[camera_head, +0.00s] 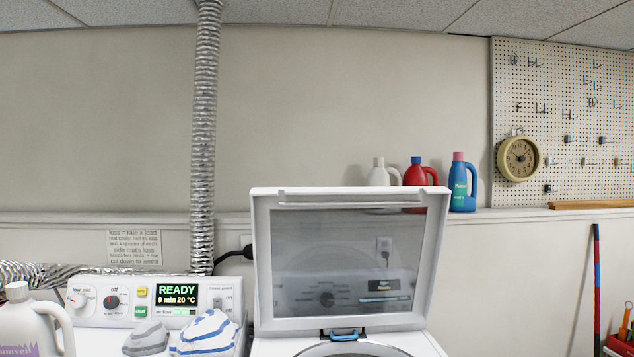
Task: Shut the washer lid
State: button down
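The washer lid (350,199) stands raised and upright at the back of the white washer (410,345), at the lower middle of the view. It has a white frame and a tinted see-through panel (345,255). A blue latch or handle piece (343,335) sits at the lid's lower edge, above the rim of the round drum opening. Most of the washer top is cut off by the bottom of the frame. My gripper is not in view.
Left of the washer, a second machine's panel (150,298) reads READY. Folded striped cloths (205,333) and a white jug (28,325) stand before it. Several bottles, one red (415,172), stand on the ledge behind the lid. A red bin (620,345) is at right.

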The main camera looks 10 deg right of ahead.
aim_at(437, 199)
jog(key=i, duration=0.95)
jog(key=z, duration=0.05)
